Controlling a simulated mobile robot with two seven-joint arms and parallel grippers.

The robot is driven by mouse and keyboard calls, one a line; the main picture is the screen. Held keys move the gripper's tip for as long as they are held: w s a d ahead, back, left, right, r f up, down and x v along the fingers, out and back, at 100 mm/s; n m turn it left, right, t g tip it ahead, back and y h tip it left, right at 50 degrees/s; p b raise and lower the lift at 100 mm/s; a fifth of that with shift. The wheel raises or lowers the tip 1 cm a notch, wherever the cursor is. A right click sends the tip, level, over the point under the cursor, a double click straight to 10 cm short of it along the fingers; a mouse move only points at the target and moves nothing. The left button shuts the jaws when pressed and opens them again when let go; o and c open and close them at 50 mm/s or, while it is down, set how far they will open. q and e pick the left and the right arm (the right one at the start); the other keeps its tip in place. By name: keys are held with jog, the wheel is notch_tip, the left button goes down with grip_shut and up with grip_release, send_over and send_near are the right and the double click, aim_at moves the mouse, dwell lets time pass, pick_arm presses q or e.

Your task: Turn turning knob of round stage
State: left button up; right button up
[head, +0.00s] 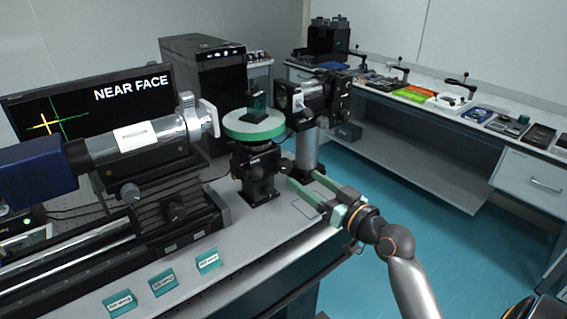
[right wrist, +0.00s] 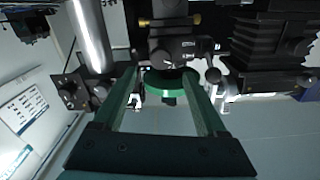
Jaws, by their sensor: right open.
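The round stage (head: 254,125) has a pale top and a green rim and stands on a black mount (head: 258,172) on the table. A small dark block with a glassy piece (head: 257,106) sits on top. My right gripper (head: 305,179) is open and empty, to the right of the mount, with its green fingers pointing toward it. In the right wrist view, the fingers (right wrist: 161,72) are apart, with the stage's green rim (right wrist: 170,88) showing between them and the dark mount (right wrist: 172,50) above. I cannot tell for certain which part is the turning knob. My left gripper is out of view.
A silver barrel instrument (head: 140,138) with a blue end lies left of the stage. A lens unit on a silver post (head: 307,150) stands close behind my right gripper. Small teal labels (head: 163,283) lie at the table's front. The blue floor at right is open.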

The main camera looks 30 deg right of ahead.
aim_at(288, 167)
jog(key=w, duration=0.6)
jog(key=w+a+p, duration=0.1)
jog(key=w, duration=0.2)
grip_shut()
dwell(0.5)
